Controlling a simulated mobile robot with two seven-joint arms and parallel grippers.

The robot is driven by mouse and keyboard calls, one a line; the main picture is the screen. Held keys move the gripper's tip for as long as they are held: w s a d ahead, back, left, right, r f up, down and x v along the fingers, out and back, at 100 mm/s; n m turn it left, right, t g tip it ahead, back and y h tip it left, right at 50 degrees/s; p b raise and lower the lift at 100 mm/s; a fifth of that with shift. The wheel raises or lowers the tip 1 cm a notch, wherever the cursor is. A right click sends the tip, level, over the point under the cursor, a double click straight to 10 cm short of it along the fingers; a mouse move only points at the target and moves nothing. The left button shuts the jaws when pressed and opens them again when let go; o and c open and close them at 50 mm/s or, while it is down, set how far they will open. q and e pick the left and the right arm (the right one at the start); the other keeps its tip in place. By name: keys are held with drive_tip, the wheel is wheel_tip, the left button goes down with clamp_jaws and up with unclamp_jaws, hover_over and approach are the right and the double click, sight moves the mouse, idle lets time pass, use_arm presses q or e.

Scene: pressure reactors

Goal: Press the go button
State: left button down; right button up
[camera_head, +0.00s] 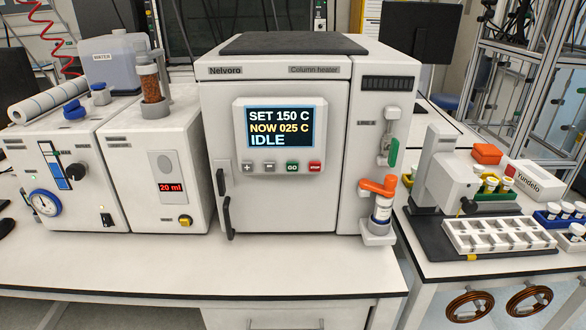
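The green go button (293,167) is on the key row under the display of the white column heater (285,205). The display (279,127) reads SET 150 C, NOW 025 C, IDLE. Left of the go button are the grey plus key (247,168) and minus key (269,168). Right of it is the red stop button (315,167). The heater's door is closed, with black handles on its left edge. Neither of my grippers is in view.
A white unit with a red 20 ml readout (171,187) and one with a round gauge (44,203) stand to the left. An orange-handled valve (378,187) sticks out at the heater's lower right. The bench front (230,270) is clear. A white tray (497,235) lies at right.

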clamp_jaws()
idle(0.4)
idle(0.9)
